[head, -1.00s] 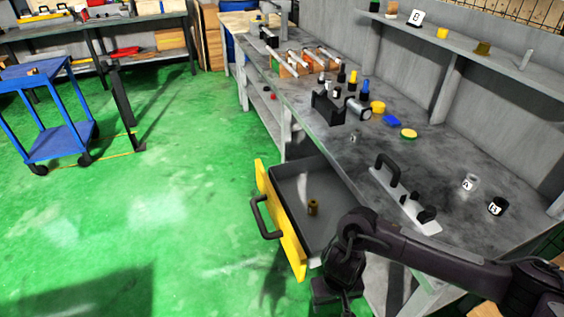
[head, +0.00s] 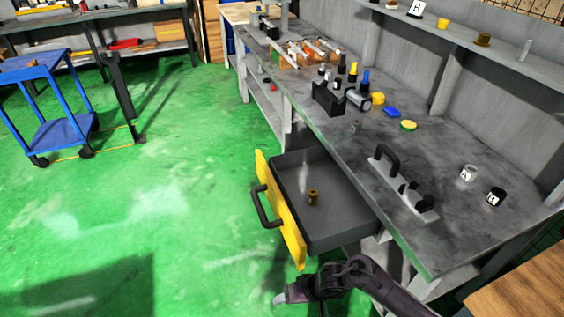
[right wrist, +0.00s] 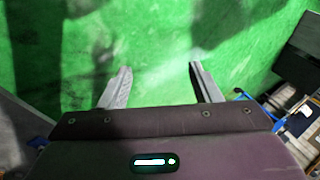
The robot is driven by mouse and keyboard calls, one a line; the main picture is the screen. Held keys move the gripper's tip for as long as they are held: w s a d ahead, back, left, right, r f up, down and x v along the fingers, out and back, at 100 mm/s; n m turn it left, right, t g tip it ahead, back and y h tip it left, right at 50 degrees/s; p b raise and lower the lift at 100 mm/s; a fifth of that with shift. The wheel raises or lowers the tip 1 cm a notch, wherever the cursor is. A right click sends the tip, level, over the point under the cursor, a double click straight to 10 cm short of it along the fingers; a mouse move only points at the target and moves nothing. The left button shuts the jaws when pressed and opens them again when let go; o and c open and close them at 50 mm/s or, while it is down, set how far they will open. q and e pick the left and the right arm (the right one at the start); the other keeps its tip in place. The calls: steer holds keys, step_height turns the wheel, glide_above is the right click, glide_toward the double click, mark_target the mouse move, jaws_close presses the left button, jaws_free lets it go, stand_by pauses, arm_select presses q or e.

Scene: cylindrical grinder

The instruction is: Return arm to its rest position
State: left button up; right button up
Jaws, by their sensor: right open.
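My right arm shows at the bottom of the head view, below the front corner of the open drawer and in front of the workbench. My right gripper (head: 282,298) is low over the green floor there, clear of the drawer and the bench top. In the right wrist view my right gripper (right wrist: 160,75) has its two fingers spread apart, with only green floor between them. It holds nothing. My left gripper is not in view.
The yellow-fronted drawer (head: 277,207) stands open with a small brass part (head: 313,197) inside. The grey workbench (head: 400,160) carries a black-handled plate (head: 405,187) and several small parts. A blue cart (head: 55,110) stands at left. The floor between is clear.

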steer(key=s+d+f+t+h, duration=0.1)
steer(key=s+d+f, duration=0.3)
steer(key=f, duration=0.2)
steer(key=s+d+f+m+h, duration=0.1)
steer(key=s+d+f, duration=0.25)
steer(key=f, duration=0.25)
steer(key=s+d+f+t, duration=0.1)
steer(key=s+d+f, duration=0.35)
steer(key=f, duration=0.25)
steer(key=s+d+f+g+h, duration=0.1)
steer(key=s+d+f+h, duration=0.1)
steer(key=s, duration=0.9)
steer(key=s+d+f+n+g+h, duration=0.1)
steer(key=s+d+f, duration=0.4)
steer(key=s, duration=0.6)
steer(key=shift+d+h, duration=0.5)
steer(key=shift+d, duration=0.3)
